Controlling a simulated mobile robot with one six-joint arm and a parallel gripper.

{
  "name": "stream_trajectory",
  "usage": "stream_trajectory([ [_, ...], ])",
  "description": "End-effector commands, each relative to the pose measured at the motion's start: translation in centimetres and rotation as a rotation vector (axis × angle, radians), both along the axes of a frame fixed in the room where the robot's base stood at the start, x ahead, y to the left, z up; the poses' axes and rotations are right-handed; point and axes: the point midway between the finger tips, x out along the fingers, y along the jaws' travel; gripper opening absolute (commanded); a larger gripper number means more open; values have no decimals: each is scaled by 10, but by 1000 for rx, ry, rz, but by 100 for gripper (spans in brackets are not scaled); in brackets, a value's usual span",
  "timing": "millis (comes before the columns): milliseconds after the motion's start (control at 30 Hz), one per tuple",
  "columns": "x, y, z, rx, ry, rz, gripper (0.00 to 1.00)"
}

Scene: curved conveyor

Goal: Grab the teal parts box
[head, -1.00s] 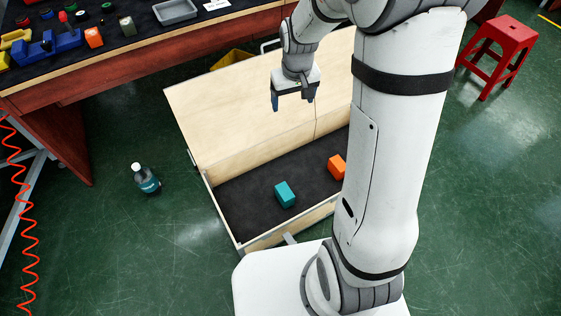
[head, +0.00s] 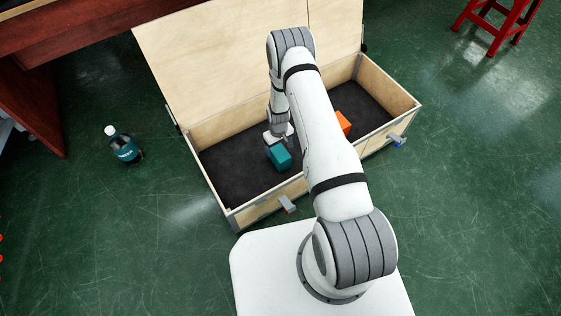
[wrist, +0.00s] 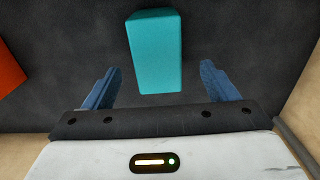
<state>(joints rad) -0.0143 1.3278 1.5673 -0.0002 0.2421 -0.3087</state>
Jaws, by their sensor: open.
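The teal parts box (head: 279,157) lies on the dark floor of an open wooden case. In the wrist view the teal box (wrist: 155,52) is ahead of my gripper (wrist: 160,80), roughly centred between its two blue fingers. The fingers are apart, with a gap on each side of the box, and hold nothing. In the head view my gripper is down inside the case by the box, with its fingers hidden behind the wrist and the box.
An orange block (head: 343,122) lies to the right in the same wooden case (head: 250,207), partly hidden by my arm. Wooden walls surround the case floor. A bottle (head: 122,146) stands on the green floor to the left. A red stool (head: 492,22) is at the upper right.

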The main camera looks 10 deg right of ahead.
Motion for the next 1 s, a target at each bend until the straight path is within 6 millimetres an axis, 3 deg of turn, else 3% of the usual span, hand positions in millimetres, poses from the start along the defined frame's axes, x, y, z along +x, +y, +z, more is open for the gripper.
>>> stream_trajectory([
  [100,-4,0,-22,0,4,5,80],
  [433,-3,-2,-54,0,4,4,80],
  [700,0,-5,-93,0,4,4,80],
  [1000,0,-5,-95,0,4,3,78],
])
